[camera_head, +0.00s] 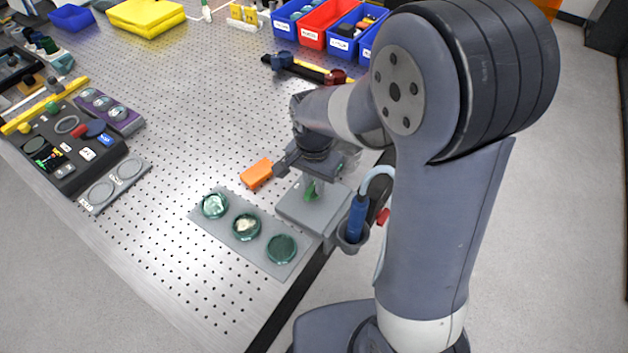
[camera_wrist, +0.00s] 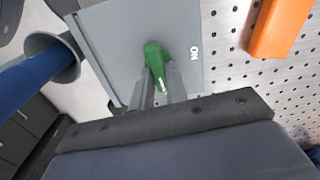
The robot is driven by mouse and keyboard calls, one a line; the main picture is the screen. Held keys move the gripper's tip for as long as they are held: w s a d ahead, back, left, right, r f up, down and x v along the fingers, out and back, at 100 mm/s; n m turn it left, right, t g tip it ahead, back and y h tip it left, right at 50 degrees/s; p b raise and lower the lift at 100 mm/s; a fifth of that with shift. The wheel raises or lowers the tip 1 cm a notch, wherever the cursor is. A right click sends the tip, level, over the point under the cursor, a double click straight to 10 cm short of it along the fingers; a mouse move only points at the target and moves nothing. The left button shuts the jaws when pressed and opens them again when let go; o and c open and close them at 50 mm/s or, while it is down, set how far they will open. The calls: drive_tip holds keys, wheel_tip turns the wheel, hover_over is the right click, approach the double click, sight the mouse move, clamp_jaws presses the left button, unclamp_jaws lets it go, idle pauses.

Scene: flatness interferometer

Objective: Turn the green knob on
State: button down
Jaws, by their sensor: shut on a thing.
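The green knob (camera_wrist: 155,62) sits on a grey box (camera_wrist: 112,40) with a white "ON" label to its right in the wrist view. It has a white mark near its lower end. My gripper (camera_wrist: 160,84) is shut on the lower part of the knob, one finger on each side. In the head view the green knob (camera_head: 311,192) shows on the grey box (camera_head: 290,208) at the table's right edge. My gripper (camera_head: 316,182) is over it there, its fingertips hard to make out.
A blue-handled tool stands in a grey cup (camera_head: 347,240) beside the box. An orange block (camera_head: 257,173) lies behind it on the perforated table. A grey plate (camera_head: 217,228) with three round glass pieces lies to the left. Bins stand at the back.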

drive_tip(key=n, duration=0.3)
drive_tip(key=shift+a+n, duration=0.1)
drive_tip(key=shift+n, duration=0.3)
drive_tip(key=n+b, duration=0.1)
drive_tip(key=n, duration=0.3)
drive_tip(key=shift+a+n, duration=0.15)
drive_tip(key=shift+n, duration=0.15)
drive_tip(key=n, duration=0.4)
drive_tip(key=shift+a+n, duration=0.1)
drive_tip(key=shift+n, duration=0.2)
drive_tip(key=shift+a+n, duration=0.1)
drive_tip(key=shift+n, duration=2)
drive_tip(key=c, duration=1.4)
unclamp_jaws()
drive_tip(key=shift+r, duration=0.15)
